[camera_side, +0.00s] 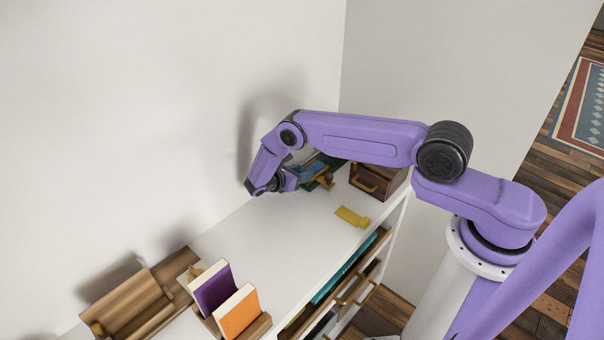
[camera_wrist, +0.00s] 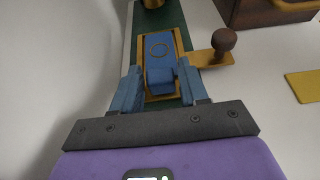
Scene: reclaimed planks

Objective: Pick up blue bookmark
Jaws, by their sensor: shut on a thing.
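In the side view my gripper (camera_side: 310,171) is low at the back of the white shelf top, and the bookmark is hard to tell from the fingers there.
A brown wooden box with a gold handle (camera_side: 373,182) stands to the right of my gripper. A yellow piece (camera_side: 352,216) lies on the shelf top (camera_side: 270,232). Purple (camera_side: 213,288) and orange (camera_side: 240,314) books stand at the near left. The wall is close behind my gripper.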

